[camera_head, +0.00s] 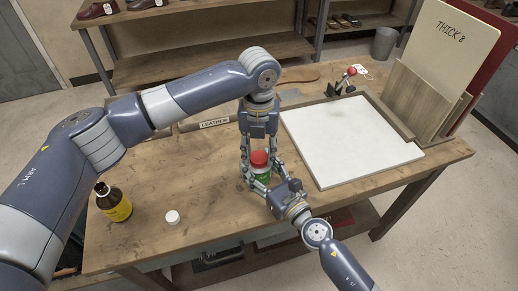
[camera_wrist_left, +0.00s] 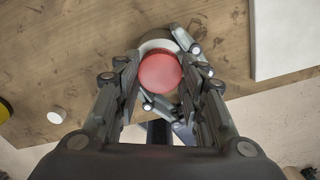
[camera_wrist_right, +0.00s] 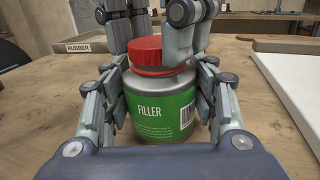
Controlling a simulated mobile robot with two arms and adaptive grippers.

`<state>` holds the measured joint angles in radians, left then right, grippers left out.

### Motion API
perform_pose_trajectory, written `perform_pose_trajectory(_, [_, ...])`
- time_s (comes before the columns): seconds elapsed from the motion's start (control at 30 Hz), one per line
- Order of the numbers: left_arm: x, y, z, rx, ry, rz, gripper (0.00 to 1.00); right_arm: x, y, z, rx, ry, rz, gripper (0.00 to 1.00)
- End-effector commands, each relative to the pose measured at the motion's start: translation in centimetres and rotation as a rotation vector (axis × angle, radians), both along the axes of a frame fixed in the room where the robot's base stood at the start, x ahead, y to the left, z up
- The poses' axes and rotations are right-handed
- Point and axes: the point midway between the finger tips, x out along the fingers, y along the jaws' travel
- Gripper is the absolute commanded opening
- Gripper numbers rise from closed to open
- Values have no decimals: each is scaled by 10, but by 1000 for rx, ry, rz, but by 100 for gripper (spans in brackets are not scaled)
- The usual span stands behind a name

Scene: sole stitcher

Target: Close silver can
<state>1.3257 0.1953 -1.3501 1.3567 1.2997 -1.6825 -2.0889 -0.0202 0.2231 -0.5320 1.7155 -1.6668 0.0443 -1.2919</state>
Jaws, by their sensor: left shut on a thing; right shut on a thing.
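The silver can (camera_wrist_right: 165,112) has a green label reading FILLER and stands upright on the workbench. Its red lid (camera_wrist_right: 160,57) is at the can's mouth; whether it is fully seated I cannot tell. My left gripper (camera_head: 258,159) comes from above and is shut on the red lid, which also shows between its fingers in the left wrist view (camera_wrist_left: 160,72). My right gripper (camera_head: 259,180) comes from the front edge, low down, and is shut around the can's body. The fingers hide parts of the can's sides.
A brown bottle (camera_head: 114,203) with a yellow label and a small white cap (camera_head: 172,216) stand to the left on the workbench (camera_head: 215,190). A white board (camera_head: 345,135) lies to the right, beside a rack of upright sheets (camera_head: 447,50).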

Motion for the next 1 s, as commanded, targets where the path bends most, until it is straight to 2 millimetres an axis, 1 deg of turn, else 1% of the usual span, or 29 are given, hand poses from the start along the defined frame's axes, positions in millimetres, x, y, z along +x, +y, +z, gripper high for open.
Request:
perform_pose_trajectory(0.07, [0,0,0,0,0,-10,30,0,0,0,-1,1,0,0])
perform_pose_trajectory(0.17, [0,0,0,0,0,-82,30,0,0,-1,-1,1,0,0])
perform_pose_trajectory(0.27, [0,0,0,0,1,-233,30,0,0,0,-1,1,0,0])
perform_pose_trajectory(0.5, [0,0,0,0,1,-659,30,0,0,-1,-1,1,0,0])
perform_pose_trajectory(0.6, [0,0,0,0,2,-788,30,0,0,-1,-1,1,0,0])
perform_pose_trajectory(0.7, [0,0,0,0,2,-865,30,0,0,-1,-1,1,0,0])
perform_pose_trajectory(0.77, [0,0,0,0,2,-887,30,0,0,-1,-1,1,0,0])
perform_pose_trajectory(1.0, [0,0,0,0,1,-896,30,0,0,-1,0,1,-1,0])
